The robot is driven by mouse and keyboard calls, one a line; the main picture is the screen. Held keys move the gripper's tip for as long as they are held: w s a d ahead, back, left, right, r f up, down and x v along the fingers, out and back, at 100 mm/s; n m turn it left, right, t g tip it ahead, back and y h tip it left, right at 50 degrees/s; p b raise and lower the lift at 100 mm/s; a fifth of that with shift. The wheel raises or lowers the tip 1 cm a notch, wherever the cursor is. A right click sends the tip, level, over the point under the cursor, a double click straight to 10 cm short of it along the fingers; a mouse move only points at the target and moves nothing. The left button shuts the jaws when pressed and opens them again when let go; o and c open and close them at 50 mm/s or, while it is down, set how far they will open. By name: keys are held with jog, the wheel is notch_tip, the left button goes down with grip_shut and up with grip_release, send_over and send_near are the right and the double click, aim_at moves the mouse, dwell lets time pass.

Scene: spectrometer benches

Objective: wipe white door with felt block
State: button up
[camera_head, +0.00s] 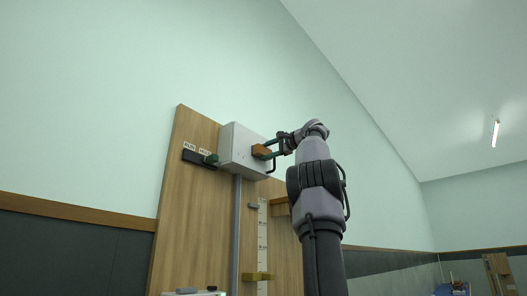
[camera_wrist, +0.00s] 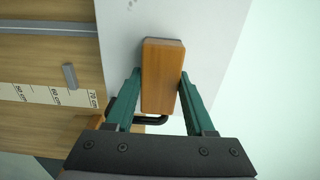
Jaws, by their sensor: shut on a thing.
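The felt block (camera_head: 259,151) is an orange-brown wooden block in my gripper (camera_head: 270,149), at the front of a white box on a tall wooden panel. In the wrist view the block (camera_wrist: 163,80) lies between the two green fingers of my gripper (camera_wrist: 160,76), which are shut on it. Its dark far edge is at the white door (camera_wrist: 205,35); whether it touches cannot be told for sure. Small grey specks show on the door at the top of the wrist view. The door (camera_head: 245,148) is seen from below in the head view.
A black handle (camera_wrist: 150,120) sits close to the block, near the door's edge. A grey vertical rail (camera_head: 237,225) and a height scale (camera_head: 262,240) run below.

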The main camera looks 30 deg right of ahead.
aim_at(266, 152)
jog(key=shift+d+f, duration=0.1)
jog(key=shift+v, duration=2.85)
jog(key=shift+s, duration=0.15)
jog(key=v, duration=0.2)
jog(key=shift+s+d, duration=0.15)
jog(key=shift+s, duration=0.25)
